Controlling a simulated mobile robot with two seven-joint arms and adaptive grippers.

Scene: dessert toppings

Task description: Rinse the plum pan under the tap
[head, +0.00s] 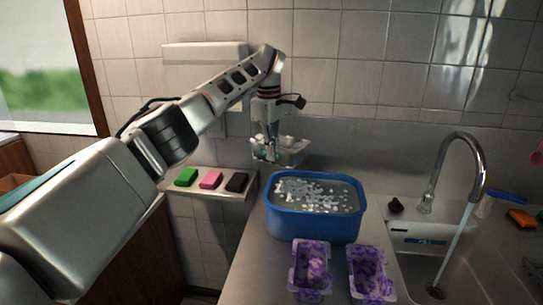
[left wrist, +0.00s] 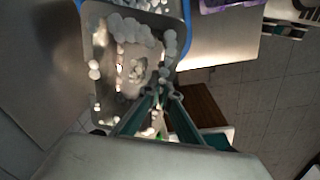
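Two purple, purple-smeared pans stand side by side on the counter: the left one (head: 297,272) and the right one (head: 387,290). I cannot tell which is the plum pan. The tap (head: 461,136) at the right runs a stream of water into the sink (head: 408,254). My left gripper (head: 268,152) is at the back, above and behind the blue tub. Its fingers (left wrist: 167,92) close on the rim of a grey pan (left wrist: 100,62) with white foam blobs in it. That pan also shows in the head view (head: 296,156). My right gripper is out of view.
A wall shelf (head: 212,190) holds green (head: 187,177), pink (head: 211,180) and black (head: 237,182) sponges. An orange sponge (head: 521,219) lies right of the sink.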

